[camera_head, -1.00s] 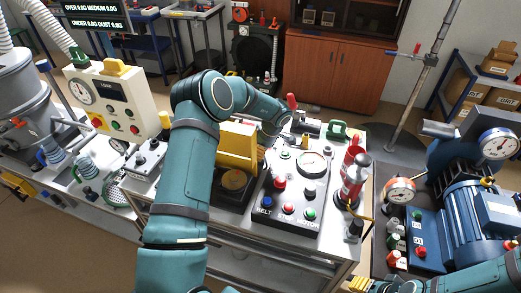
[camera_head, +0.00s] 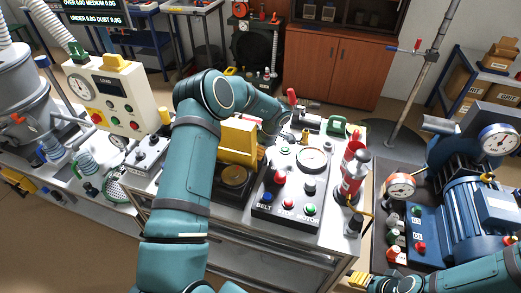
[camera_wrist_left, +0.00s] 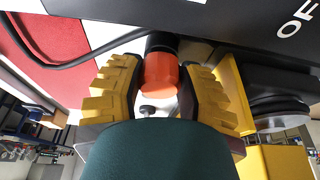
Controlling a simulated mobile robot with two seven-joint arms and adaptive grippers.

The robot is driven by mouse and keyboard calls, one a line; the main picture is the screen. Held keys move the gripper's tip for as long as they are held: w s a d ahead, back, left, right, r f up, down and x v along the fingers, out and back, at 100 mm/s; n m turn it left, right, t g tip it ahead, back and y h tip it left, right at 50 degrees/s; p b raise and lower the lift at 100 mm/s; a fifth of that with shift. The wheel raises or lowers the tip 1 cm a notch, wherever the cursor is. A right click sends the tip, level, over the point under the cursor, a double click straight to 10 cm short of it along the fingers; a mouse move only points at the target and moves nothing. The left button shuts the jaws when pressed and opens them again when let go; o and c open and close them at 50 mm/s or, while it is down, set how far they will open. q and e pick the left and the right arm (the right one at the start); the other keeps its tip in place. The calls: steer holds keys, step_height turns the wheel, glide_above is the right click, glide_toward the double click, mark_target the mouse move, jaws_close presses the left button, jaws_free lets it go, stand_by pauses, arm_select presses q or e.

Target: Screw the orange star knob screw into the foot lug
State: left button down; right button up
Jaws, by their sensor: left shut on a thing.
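In the left wrist view, my left gripper (camera_wrist_left: 163,78) has its two yellow ridged fingers on either side of the orange knob (camera_wrist_left: 161,73) and is shut on it. The knob sits against a dark cylindrical part under the edge of a black panel. The foot lug cannot be made out, and how far the screw is in cannot be told. In the head view, my left arm reaches over the bench behind the yellow machine (camera_head: 238,140), and its fingers are hidden there.
A black control box (camera_head: 290,212) with knobs and a gauge stands on the bench near my left forearm. A red bottle (camera_head: 353,175) stands to its right. A blue motor (camera_head: 465,210) is at the right. A cream load box (camera_head: 108,92) is at the left.

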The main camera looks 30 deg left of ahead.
arm_select(q)
steer(key=c, duration=0.5)
jaws_free()
steer(key=v, duration=1.2)
steer(key=shift+a, duration=0.1)
steer(key=shift+c, duration=0.4)
